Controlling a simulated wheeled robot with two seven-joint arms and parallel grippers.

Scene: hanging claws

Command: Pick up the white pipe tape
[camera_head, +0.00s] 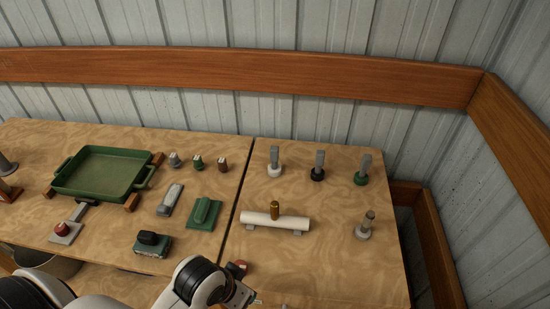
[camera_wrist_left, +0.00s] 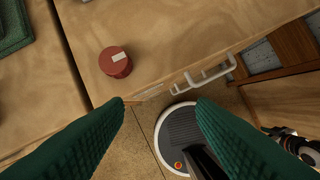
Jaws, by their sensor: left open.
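In the head view, a small white round piece (camera_head: 274,171) with a grey upright piece stands at the back of the right table; it looks like the white pipe tape, but it is too small to be sure. Similar black (camera_head: 317,174) and green (camera_head: 361,178) pieces stand to its right. My left arm comes in at the bottom of the head view, well in front of them. In the left wrist view, my left gripper (camera_wrist_left: 162,105) has its green fingers wide apart with nothing between them. My right gripper is not in view.
A red round object (camera_wrist_left: 115,62) lies near the table's front edge. A white pipe (camera_head: 258,221) with a brass cylinder lies mid-table. A grey post (camera_head: 366,226) stands at right. A green tray (camera_head: 100,172) is on the left table. Wooden rails line the wall.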

